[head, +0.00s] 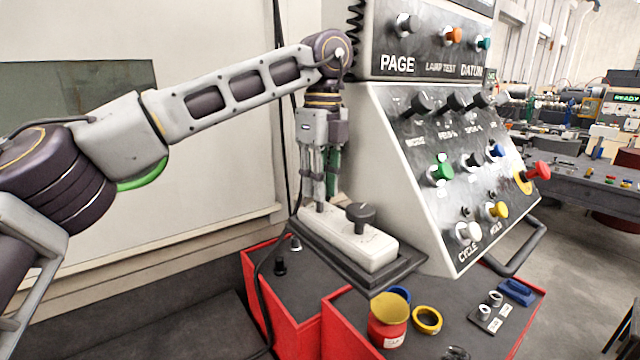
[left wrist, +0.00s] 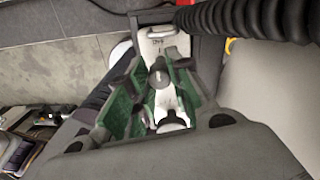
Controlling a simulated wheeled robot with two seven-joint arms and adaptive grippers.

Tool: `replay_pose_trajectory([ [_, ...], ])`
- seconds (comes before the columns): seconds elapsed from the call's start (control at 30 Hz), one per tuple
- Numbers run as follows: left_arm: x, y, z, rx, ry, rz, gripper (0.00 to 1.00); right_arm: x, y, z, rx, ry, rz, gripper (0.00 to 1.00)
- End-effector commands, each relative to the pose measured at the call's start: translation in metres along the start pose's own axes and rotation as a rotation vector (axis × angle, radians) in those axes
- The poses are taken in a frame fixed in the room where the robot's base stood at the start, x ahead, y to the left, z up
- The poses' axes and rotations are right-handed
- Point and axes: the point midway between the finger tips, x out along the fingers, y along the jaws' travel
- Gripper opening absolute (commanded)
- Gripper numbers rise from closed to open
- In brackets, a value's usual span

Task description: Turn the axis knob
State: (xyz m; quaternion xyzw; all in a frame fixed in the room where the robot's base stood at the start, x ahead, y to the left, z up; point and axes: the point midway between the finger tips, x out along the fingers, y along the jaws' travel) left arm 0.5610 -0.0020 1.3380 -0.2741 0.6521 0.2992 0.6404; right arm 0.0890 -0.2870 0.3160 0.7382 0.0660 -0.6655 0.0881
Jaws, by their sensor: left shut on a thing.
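A white control box (head: 345,240) with dark edges lies on the red-sided cart top in the head view. A black knob (head: 360,213) stands free on its nearer right part. My left gripper (head: 319,203) points down at the box's left part and is shut on what looks like the axis knob; the fingers hide it in the head view. In the left wrist view a dark round knob (left wrist: 158,78) shows between the green-lined fingers, with the white box behind. The knob markings are too small to read. My right gripper is not in view.
A large control panel (head: 425,170) with many knobs and buttons stands just right of my gripper. A dark cable runs down left of the box.

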Motion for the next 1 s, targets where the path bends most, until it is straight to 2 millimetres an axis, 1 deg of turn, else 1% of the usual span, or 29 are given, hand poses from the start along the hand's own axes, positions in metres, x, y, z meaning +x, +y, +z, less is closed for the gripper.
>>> replay_pose_trajectory([
  [0.1,-0.001,0.0,0.0,0.0,0.0,-0.001,0.0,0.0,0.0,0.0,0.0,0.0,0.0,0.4],
  [0.13,-0.001,0.0,0.0,0.0,0.0,-0.002,0.23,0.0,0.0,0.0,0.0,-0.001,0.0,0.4],
  [0.3,-0.001,0.0,0.0,0.001,0.0,-0.001,0.44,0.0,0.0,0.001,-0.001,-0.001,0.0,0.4],
  [0.73,-0.003,0.0,0.0,0.001,-0.001,-0.001,0.44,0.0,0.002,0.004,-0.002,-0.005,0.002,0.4],
  [0.87,-0.009,-0.001,0.0,0.002,-0.001,-0.002,0.44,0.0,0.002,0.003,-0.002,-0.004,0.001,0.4],
  [1.0,-0.02,-0.001,0.0,0.001,-0.001,-0.002,0.44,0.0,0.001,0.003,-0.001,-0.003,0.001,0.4],
])
